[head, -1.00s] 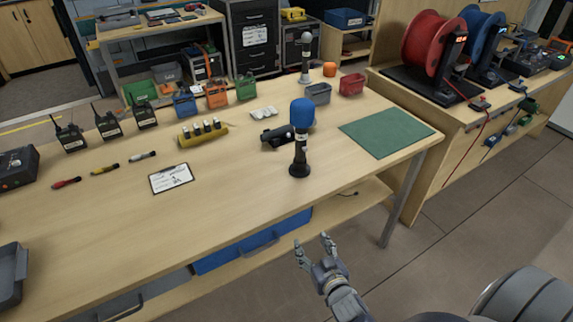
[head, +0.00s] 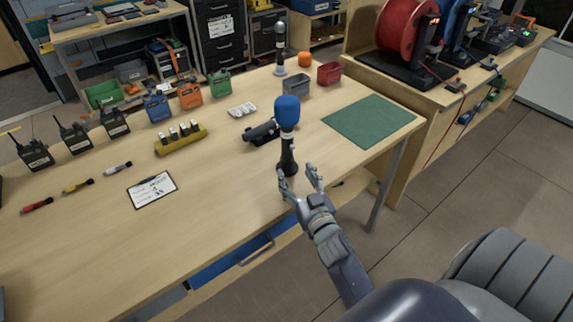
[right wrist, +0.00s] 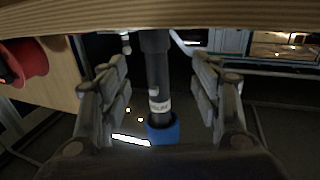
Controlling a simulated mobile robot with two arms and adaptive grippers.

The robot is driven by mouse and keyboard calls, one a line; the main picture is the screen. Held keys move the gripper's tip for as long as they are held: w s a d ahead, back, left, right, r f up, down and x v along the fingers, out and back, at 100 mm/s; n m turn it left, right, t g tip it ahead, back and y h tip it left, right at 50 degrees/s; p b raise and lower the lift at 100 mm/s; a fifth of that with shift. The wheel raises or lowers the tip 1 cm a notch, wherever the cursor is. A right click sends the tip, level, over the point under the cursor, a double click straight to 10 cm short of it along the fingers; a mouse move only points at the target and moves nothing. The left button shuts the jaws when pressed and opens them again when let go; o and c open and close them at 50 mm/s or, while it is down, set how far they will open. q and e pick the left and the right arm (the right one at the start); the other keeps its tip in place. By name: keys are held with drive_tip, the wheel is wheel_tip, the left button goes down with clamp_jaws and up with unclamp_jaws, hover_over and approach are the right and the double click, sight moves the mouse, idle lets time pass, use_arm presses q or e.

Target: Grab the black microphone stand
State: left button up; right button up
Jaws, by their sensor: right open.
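The black microphone stand (head: 287,150) stands upright near the front edge of the workbench, with a blue foam top, a white label band and a black round base. My right gripper (head: 298,171) is open at the near side of its base, with the fingers pointing towards it. In the right wrist view, which looks upside down, the stand (right wrist: 155,70) shows between the two spread fingers, its blue top lowest. The fingers are apart from the pole there, and its base is hidden. My left gripper is not in view.
A black cylinder-like device (head: 262,132) lies just behind the stand. A green mat (head: 368,122) is to its right, a clipboard (head: 152,190) to its left. A second stand with a pale base (head: 280,68) is farther back. The workbench (head: 215,215) is bare at the front.

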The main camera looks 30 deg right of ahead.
sight(289, 161)
drive_tip(key=shift+x, duration=0.95)
drive_tip(key=shift+w+d+f, duration=0.2)
drive_tip(key=x, duration=0.4)
drive_tip(key=shift+w+d+f+p, duration=0.2)
drive_tip(key=shift+d+f+p, duration=0.05)
drive_tip(key=shift+f+p, duration=0.1)
drive_tip(key=c, duration=1)
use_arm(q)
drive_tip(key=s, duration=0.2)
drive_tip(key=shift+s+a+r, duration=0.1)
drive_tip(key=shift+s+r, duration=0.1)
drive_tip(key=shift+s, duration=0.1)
use_arm(e)
drive_tip(key=shift+r, duration=0.15)
drive_tip(key=shift+c, duration=1.2)
